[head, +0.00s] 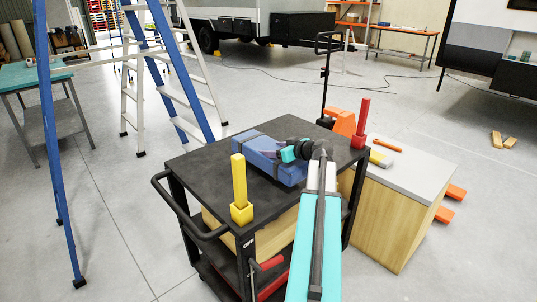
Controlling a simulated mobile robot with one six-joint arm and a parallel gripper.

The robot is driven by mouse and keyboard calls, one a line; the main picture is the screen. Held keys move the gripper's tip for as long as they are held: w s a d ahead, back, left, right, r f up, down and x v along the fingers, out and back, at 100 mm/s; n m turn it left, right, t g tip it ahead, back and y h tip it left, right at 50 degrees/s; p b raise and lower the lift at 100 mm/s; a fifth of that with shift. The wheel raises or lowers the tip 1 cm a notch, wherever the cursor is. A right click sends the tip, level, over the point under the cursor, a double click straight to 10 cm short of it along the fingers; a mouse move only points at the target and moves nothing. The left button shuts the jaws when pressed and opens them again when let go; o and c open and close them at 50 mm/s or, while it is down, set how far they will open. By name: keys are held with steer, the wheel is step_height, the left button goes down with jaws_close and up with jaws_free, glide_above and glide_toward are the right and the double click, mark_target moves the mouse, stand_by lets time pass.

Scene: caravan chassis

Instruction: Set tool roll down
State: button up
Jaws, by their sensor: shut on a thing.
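The tool roll (254,151) is a blue bundle with dark straps, over the black top of the cart (212,165). My gripper (288,152), with teal fingers, is shut on the roll at its right part. My arm comes in from the bottom right and hides part of the roll's right end. The roll lies about level; I cannot tell whether its underside touches the cart top.
A yellow post (239,190) stands at the cart's near corner and a red post (361,125) at its right corner. A grey-topped wooden cabinet (400,170) stands to the right, with a yellow object and an orange tool on it. A stepladder (165,75) stands behind left.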

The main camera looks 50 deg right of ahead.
steer(key=shift+w+a, duration=0.15)
steer(key=shift+w, duration=1.15)
steer(key=shift+f, duration=0.1)
steer(key=shift+f+p, duration=0.8)
steer(key=shift+f, duration=0.9)
steer(key=o, duration=1.7)
steer(key=shift+s+f, duration=0.1)
steer(key=b+v, duration=0.2)
steer(key=v, duration=1)
steer(key=shift+b, duration=0.35)
